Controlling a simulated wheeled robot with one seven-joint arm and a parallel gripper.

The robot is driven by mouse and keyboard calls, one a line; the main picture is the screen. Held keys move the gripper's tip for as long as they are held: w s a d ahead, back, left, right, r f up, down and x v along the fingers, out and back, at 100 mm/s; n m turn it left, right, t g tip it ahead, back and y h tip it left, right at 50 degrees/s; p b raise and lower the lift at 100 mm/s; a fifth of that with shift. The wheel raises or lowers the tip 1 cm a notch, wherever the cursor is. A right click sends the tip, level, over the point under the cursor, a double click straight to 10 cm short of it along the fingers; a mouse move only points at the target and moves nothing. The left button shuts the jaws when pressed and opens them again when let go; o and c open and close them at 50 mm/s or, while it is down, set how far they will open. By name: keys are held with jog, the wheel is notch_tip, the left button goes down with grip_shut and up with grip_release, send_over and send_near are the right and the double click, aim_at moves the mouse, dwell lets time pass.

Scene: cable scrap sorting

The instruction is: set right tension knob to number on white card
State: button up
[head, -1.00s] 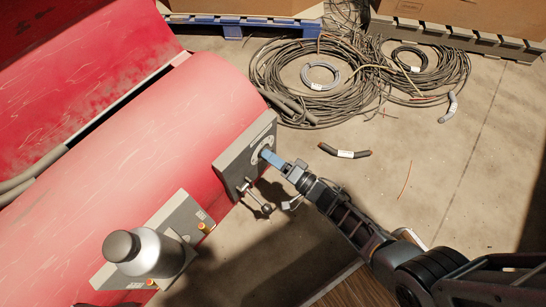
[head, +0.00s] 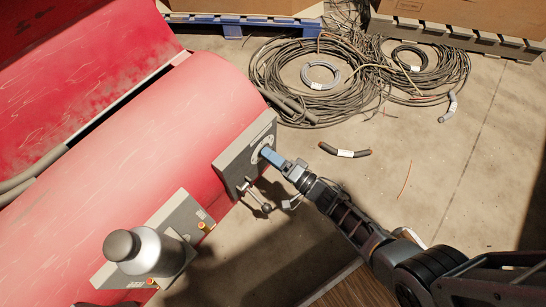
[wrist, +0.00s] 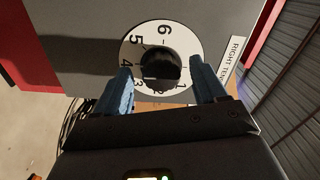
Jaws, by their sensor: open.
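The right tension knob (wrist: 160,66) is a black knob on a white dial (wrist: 131,54) with black numbers, on a grey panel. In the wrist view the dial shows 1 to 6 and a label beside it begins "RIGHT TEN" (wrist: 232,58). My gripper (wrist: 160,84) is open, with one blue finger on each side of the knob; I cannot tell whether they touch it. In the head view my gripper (head: 268,154) is at the dial and hides the knob. I cannot make out the knob's pointer or a white card with a number.
A lever with a dark ball end (head: 266,207) sticks out below the panel (head: 232,170). A grey cylinder (head: 146,252) stands on a lower-left panel. Cable coils (head: 268,75) and loose cable pieces (head: 345,153) lie on the floor to the right.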

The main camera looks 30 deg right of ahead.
jog(key=p+v, duration=0.1)
jog(key=v, duration=0.6)
jog(key=shift+s, duration=0.35)
jog(key=shift+d, duration=0.1)
jog(key=s+d+r+n+h, duration=0.1)
jog(key=s+r+n+h, duration=0.1)
jog(key=s+r+n, duration=0.3)
jog(key=s+d+r+h, duration=0.1)
jog(key=s+r+h, duration=0.15)
jog(key=s, duration=0.55)
jog(key=s+a+r+n+g, duration=0.1)
jog(key=s+r+n, duration=0.1)
jog(key=s+r, duration=0.35)
jog(key=s+a+r+n, duration=0.1)
jog(key=s+r+n, duration=0.15)
jog(key=r, duration=0.65)
jog(key=s+a+r+n+p, duration=0.1)
jog(key=s+r+p, duration=0.1)
jog(key=r+p, duration=1)
jog(key=s+a+r+n+g+h+p, duration=0.1)
jog(key=r+p, duration=1.2)
jog(key=r, duration=1.3)
jog(key=shift+s, duration=0.7)
